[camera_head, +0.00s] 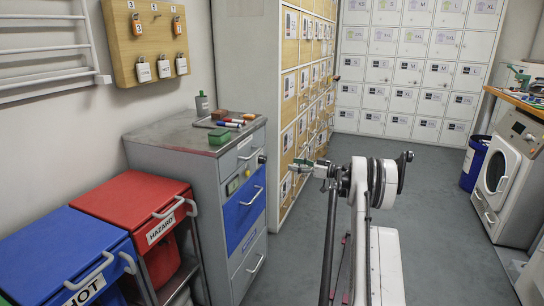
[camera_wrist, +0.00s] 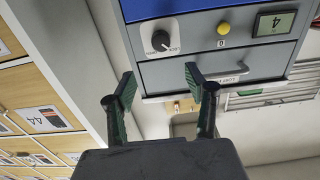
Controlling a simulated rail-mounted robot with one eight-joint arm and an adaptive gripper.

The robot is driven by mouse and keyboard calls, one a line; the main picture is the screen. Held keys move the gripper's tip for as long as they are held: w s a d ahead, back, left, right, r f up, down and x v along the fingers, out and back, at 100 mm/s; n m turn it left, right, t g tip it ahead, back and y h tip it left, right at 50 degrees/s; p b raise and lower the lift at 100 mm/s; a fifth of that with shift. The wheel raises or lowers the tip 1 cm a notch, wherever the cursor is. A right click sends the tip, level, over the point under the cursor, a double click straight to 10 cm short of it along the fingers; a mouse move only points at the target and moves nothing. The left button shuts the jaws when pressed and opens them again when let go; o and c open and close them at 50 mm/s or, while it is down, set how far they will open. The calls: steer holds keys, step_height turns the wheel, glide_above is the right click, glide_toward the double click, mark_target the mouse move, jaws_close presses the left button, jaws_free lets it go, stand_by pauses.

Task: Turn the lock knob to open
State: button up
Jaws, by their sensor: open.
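In the head view the knob (camera_head: 262,159) shows at the cabinet's right front edge. My gripper (camera_wrist: 160,84) is open and empty, its two green-padded fingers spread apart. In the wrist view the knob lies beyond the fingertips, roughly centred between them and not touched. In the head view my gripper (camera_head: 299,168) points left towards the cabinet, with a gap to the knob.
The panel also has a yellow button (camera_wrist: 223,28) and a small display (camera_wrist: 271,23). A blue drawer (camera_head: 244,209) lies below on the cabinet. A tray with markers (camera_head: 229,122) and a green box (camera_head: 219,136) stand on top. Wooden lockers (camera_head: 290,85) stand close behind.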

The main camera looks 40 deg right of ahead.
mark_target(265, 159)
steer(key=b+x, duration=0.4)
steer(key=x, duration=1)
steer(key=shift+s+a, duration=0.1)
steer(key=shift+s, duration=0.05)
steer(key=c, duration=1.1)
